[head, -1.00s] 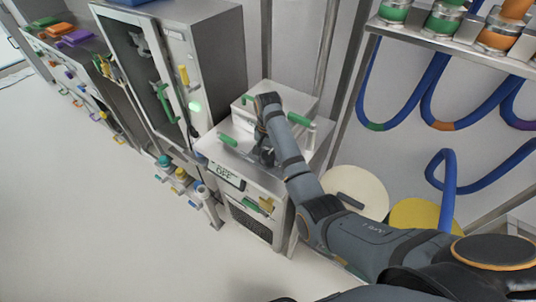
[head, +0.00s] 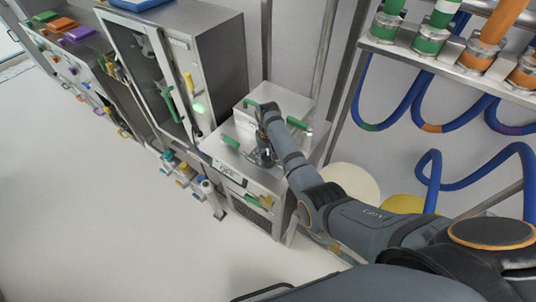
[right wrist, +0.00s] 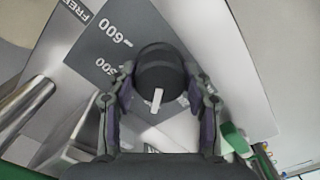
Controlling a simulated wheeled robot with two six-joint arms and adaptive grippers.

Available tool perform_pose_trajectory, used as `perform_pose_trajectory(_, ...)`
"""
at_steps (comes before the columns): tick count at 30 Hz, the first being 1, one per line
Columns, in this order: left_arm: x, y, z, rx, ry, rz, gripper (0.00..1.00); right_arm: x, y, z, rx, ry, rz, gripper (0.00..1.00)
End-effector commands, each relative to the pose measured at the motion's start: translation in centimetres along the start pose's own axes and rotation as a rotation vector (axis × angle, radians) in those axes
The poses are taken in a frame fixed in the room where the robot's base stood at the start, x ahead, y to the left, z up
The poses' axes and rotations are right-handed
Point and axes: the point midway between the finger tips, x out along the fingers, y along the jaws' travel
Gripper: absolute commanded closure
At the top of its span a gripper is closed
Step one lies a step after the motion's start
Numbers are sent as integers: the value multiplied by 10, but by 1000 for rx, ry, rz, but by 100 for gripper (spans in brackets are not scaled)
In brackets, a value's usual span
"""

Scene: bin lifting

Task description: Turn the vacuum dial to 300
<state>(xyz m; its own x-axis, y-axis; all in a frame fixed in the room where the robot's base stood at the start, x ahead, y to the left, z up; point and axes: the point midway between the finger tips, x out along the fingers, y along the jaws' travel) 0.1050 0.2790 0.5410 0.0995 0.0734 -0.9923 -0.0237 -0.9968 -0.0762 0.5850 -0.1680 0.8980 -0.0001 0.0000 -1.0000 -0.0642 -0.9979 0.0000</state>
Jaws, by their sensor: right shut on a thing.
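The vacuum dial (right wrist: 160,72) is a round black knob with a white pointer bar, in the middle of the right wrist view. My right gripper (right wrist: 160,85) is shut on it, one finger on each side. The grey scale plate (right wrist: 90,48) beside it shows 600 and, partly covered, what looks like 500; the 300 mark is not visible. In the head view my right gripper (head: 266,157) is at the top of the metal machine (head: 252,184), and the dial is hidden behind it. My left gripper is not in view.
Green handles (head: 226,141) stand near the gripper. A tall cabinet (head: 215,60) stands at left, and a rack with blue hoses (head: 395,110) at right. The floor in front is clear.

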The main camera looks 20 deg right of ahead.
Motion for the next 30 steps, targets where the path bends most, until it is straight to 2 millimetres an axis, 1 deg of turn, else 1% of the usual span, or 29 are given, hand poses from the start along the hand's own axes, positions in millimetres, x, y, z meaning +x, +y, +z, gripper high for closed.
perform_pose_trajectory(3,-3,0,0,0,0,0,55,0,0,0,-19,0,0,82)
perform_pose_trajectory(16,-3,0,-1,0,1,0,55,1,0,0,-29,0,0,82)
perform_pose_trajectory(17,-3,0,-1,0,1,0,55,1,0,0,-29,0,0,49)
perform_pose_trajectory(21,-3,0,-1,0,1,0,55,0,0,0,-29,0,0,30)
perform_pose_trajectory(22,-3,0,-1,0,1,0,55,0,0,0,-29,0,0,28)
perform_pose_trajectory(30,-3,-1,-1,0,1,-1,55,0,0,0,-29,0,0,28)
